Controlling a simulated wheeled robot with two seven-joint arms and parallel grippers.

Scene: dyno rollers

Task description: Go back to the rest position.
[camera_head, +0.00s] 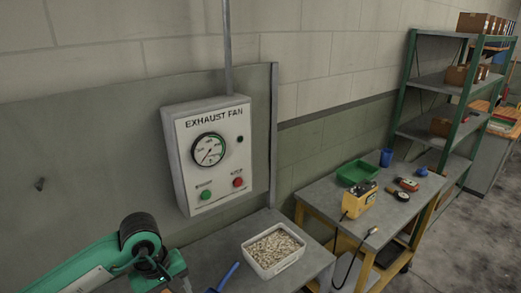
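My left arm (95,262), green with a black joint, comes in from the lower left and bends down at the bottom edge. Its gripper is below the frame, so its fingers do not show. My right arm and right gripper are not in view. The exhaust fan control box (212,155) hangs on the wall panel, to the right of and above my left arm's joint. It has a round gauge (208,149), a green button (206,195) and a red button (238,182). My arm appears apart from the box.
A grey bench (312,258) holds a white tub of pale pellets (273,251) and a blue handle-like item (228,276). A second bench (328,192) on the right carries a green bin (357,172) and a yellow device (358,200). A shelf rack (440,85) stands behind; open floor (470,245) lies right.

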